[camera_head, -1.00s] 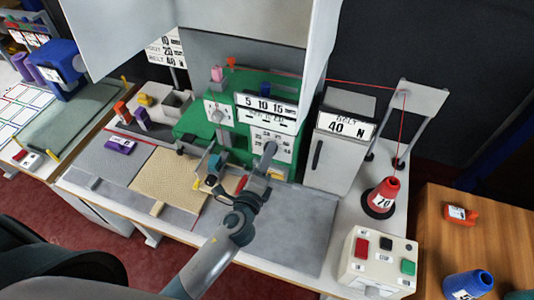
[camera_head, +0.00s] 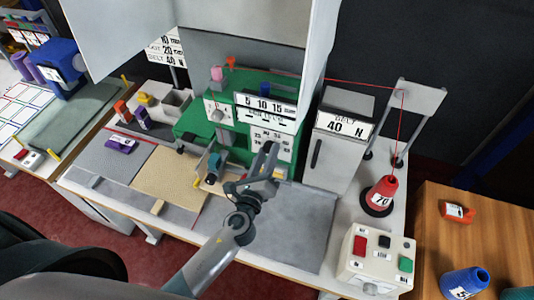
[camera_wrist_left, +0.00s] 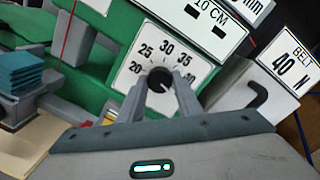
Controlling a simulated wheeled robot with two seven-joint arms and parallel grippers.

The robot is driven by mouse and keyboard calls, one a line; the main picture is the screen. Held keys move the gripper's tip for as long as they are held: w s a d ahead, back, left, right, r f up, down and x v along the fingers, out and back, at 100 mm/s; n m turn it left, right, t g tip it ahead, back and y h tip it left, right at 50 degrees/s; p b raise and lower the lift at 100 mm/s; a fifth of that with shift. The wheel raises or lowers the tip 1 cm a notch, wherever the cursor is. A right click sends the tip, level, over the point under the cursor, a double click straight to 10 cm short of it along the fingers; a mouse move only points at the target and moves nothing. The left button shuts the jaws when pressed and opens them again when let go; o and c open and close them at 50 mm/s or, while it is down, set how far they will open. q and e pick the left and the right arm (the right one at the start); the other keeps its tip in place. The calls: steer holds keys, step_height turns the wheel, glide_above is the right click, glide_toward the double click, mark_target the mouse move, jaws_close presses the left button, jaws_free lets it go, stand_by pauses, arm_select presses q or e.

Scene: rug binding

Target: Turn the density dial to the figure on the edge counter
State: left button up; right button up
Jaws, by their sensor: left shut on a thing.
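The density dial is a dark round knob (camera_wrist_left: 160,80) on a white plate (camera_wrist_left: 135,79) marked 20, 25, 30, 35 and 40 in the left wrist view. My left gripper (camera_wrist_left: 160,92) is shut on the knob, one finger on each side. The knob's pointer is too small to read. In the head view my left gripper (camera_head: 267,160) reaches the front of the green machine (camera_head: 190,122) and partly covers the dial plate (camera_head: 282,143). Above the dial a white plate (camera_wrist_left: 190,22) reads "10 CM", with dark slots. I cannot tell which plate is the edge counter. My right gripper is out of view.
A grey box labelled "BELT 40 N" (camera_head: 325,165) stands just right of the gripper. A red cone marked 70 (camera_head: 382,192) and a button box (camera_head: 355,264) are farther right.

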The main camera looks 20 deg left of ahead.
arm_select(q)
steer(key=o, duration=1)
steer(key=shift+o, duration=0.2)
steer(key=s+b, duration=0.6)
steer(key=s, duration=1.1)
steer(key=shift+s+d+r+b, duration=0.15)
steer(key=shift+s+b, duration=0.05)
steer(key=shift+b, duration=0.1)
